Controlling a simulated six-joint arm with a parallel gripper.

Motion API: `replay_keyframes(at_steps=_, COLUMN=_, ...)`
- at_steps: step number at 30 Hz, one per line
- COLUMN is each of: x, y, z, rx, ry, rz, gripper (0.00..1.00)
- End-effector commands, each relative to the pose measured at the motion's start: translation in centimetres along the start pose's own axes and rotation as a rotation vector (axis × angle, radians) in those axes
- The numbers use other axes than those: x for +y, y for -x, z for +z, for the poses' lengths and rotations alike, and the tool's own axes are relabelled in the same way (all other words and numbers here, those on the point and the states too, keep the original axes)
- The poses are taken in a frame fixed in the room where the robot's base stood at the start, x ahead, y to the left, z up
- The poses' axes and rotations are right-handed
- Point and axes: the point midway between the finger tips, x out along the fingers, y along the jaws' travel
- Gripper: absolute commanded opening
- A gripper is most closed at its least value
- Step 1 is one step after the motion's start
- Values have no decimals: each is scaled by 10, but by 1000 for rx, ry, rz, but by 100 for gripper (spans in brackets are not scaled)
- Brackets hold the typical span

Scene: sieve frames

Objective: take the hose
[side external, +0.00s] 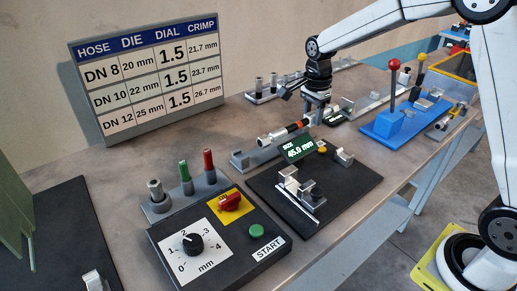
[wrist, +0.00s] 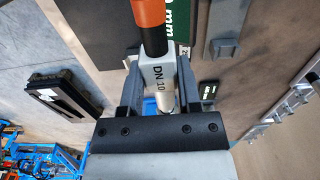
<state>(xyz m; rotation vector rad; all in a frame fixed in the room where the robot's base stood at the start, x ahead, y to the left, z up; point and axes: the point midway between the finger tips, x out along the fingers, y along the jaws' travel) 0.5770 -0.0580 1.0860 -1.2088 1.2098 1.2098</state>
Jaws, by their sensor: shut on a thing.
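The hose (side external: 291,129) is a short black piece with an orange band and a silver end fitting. My gripper (side external: 314,110) is shut on the hose near its right end in the side view. In the wrist view my gripper (wrist: 160,88) has one finger on each side of a grey part of the hose marked DN 10 (wrist: 155,72). The orange band (wrist: 148,12) shows at the top of that view. The hose lies above a grey holder (side external: 252,160); whether it touches the holder is hard to tell. The fingers hide part of the held end.
A measuring plate (side external: 350,195) with a green 45.0 mm display (side external: 299,149) lies just in front. A dial box (side external: 190,245) and coloured pegs (side external: 208,165) stand to the left. A blue press (side external: 392,125) with levers stands right. A chart board (side external: 150,75) stands behind.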

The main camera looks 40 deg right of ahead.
Motion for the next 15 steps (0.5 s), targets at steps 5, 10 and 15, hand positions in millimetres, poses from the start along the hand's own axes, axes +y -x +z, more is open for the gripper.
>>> replay_keyframes(at_steps=5, x=11, y=6, z=1, rx=0, ry=0, rz=-3, gripper=0)
replay_keyframes(at_steps=10, x=16, y=8, z=2, rx=0, ry=0, rz=-2, gripper=0)
replay_keyframes(at_steps=15, x=17, y=8, z=2, rx=0, ry=0, rz=-2, gripper=0)
